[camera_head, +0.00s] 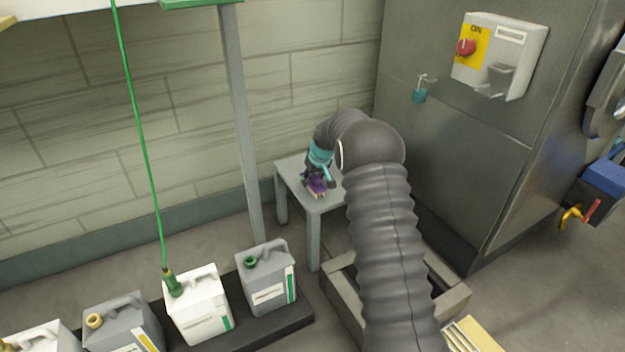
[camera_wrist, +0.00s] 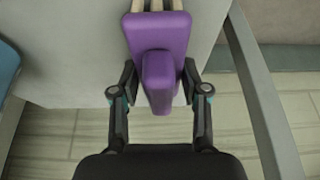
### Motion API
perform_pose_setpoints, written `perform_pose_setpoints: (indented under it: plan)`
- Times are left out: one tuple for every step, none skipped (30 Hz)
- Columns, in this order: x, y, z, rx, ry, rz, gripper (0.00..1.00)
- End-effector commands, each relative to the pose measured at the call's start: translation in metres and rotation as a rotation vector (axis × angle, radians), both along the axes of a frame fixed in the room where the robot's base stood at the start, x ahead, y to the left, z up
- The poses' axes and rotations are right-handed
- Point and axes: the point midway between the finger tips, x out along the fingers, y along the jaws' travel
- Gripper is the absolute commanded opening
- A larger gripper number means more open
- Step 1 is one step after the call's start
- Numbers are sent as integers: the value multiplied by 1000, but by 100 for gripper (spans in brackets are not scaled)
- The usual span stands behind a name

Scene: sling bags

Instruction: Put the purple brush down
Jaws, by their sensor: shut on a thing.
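The purple brush (camera_head: 317,186) is at the small grey table (camera_head: 325,206) in the head view, low over its top. In the wrist view the purple brush (camera_wrist: 157,42) has its handle pointing toward me and pale bristles at the far end. My gripper (camera_wrist: 158,88) is shut on the brush, one finger on each side of the handle. My gripper (camera_head: 318,180) also shows small in the head view, partly hidden by my arm. I cannot tell whether the brush touches the table top.
Several jugs, one a grey jug (camera_head: 268,278), stand on a dark low platform at the lower left. A grey post (camera_head: 240,120) rises left of the table. A large metal cabinet (camera_head: 450,130) stands at the right. A blue thing (camera_wrist: 8,65) shows at the wrist view's left edge.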

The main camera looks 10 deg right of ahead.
Motion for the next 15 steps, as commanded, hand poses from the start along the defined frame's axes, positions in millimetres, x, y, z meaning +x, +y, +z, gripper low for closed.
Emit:
perform_pose_setpoints:
  plan:
    - [0,0,1,0,-1,0,17]
    - [0,0,1,0,-1,1,17]
    - [0,1,1,0,-1,1,17]
    - [0,1,1,0,-1,1,17]
    - [0,1,0,0,0,1,17]
    - [0,1,-1,0,0,1,17]
    - [0,1,-2,0,0,1,17]
    - [0,1,-2,1,0,1,48]
    - [0,1,-2,1,0,1,58]
    - [0,1,-2,1,0,1,65]
    - [0,1,-2,1,0,1,70]
    - [0,1,-2,1,0,1,70]
    - [0,1,-2,1,0,1,70]
    - [0,1,-2,1,0,1,70]
    - [0,1,-1,1,0,1,70]
